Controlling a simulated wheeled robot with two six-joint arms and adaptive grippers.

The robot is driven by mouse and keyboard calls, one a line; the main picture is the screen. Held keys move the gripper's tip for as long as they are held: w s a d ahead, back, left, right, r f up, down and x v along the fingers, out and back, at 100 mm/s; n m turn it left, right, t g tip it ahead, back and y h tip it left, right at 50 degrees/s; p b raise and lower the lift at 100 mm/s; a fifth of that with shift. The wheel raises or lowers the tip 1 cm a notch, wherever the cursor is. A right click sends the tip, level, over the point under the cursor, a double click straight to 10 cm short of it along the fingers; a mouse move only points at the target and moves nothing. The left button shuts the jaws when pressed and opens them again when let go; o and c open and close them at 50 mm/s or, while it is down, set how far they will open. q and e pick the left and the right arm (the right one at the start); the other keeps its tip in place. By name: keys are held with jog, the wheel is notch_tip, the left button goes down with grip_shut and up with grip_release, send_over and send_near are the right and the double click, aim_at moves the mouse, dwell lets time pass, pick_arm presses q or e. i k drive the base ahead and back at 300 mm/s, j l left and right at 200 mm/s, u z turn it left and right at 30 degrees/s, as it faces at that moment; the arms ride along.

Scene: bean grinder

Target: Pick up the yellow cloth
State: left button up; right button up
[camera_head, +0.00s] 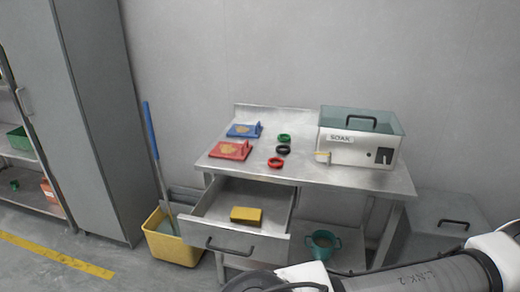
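A yellow folded block-like item (246,214), which looks like the yellow cloth, lies in the open metal drawer (218,236) under the table. It lies flat on the drawer floor, toward the middle. No gripper is near it in the picture. Part of one of my arms crosses the bottom right corner, in front of the table's lower right side. No fingertips of either gripper show.
On the metal table (300,171) are a blue plate-like tool (243,130), a red one (231,150), several rings and a box marked SOAK (355,150). A yellow bucket (170,248) with a blue-handled mop stands left of the drawer. A teal pot (323,243) stands below.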

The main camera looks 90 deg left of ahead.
aim_at(244, 216)
jog(key=u, duration=2.85)
jog(key=l, duration=0.3)
jog(key=i+l, duration=0.15)
jog(key=l+u, duration=1.4)
jog(key=u, duration=0.2)
jog(key=k, duration=0.05)
